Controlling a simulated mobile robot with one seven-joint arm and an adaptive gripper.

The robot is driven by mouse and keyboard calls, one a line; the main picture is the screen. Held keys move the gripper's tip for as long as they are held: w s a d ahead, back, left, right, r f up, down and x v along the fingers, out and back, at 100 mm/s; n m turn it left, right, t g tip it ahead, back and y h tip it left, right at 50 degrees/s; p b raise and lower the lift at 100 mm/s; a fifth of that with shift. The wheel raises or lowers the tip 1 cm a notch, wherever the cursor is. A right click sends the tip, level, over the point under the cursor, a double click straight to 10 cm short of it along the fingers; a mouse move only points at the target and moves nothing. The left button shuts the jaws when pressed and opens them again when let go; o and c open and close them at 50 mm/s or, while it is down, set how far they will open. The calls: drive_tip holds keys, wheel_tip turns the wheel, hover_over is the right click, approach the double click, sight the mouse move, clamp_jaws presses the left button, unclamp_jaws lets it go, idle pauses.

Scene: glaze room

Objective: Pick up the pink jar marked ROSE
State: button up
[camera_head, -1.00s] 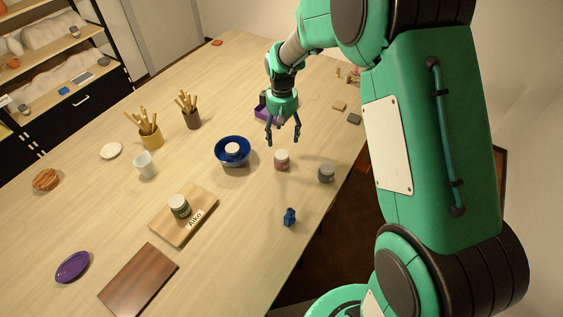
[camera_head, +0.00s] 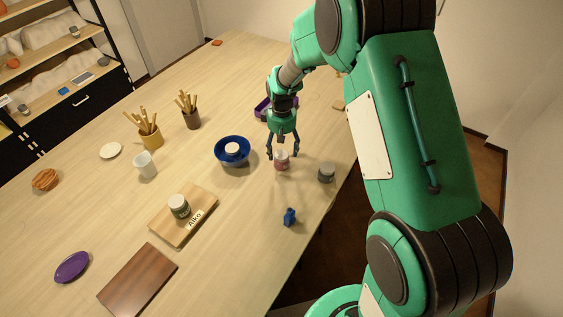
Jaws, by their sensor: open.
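A small pink jar with a pale lid (camera_head: 282,162) stands upright on the light wooden table, right of the blue bowl. Its marking is too small to read. My gripper (camera_head: 283,157) points down at the jar with its fingers open. One finger is left of the jar and the other is right of it, near lid height. I cannot tell whether either finger touches the jar.
A grey jar (camera_head: 327,173) stands close by on the right, near the table edge. A blue bowl (camera_head: 232,164) holding a white-lidded jar is on the left. A small blue object (camera_head: 290,217) lies nearer. A board labelled Aiko (camera_head: 206,221) carries a green jar.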

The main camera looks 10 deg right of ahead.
sight(281, 154)
drive_tip(key=shift+f, duration=0.1)
drive_tip(key=shift+s+f, duration=0.1)
drive_tip(key=shift+f, duration=2.4)
drive_tip(key=c, duration=1.4)
drive_tip(key=shift+r, duration=0.1)
drive_tip(key=shift+c, duration=0.2)
drive_tip(key=shift+r, duration=0.5)
drive_tip(key=shift+s+r, duration=0.15)
drive_tip(key=shift+r, duration=0.5)
drive_tip(key=shift+s+r, duration=0.15)
drive_tip(key=shift+r, duration=0.45)
drive_tip(key=s+r, duration=0.1)
drive_tip(key=s, duration=1.4)
drive_tip(key=shift+s+d+r, duration=0.15)
drive_tip(key=shift+d+r, duration=0.05)
drive_tip(key=shift+d, duration=0.2)
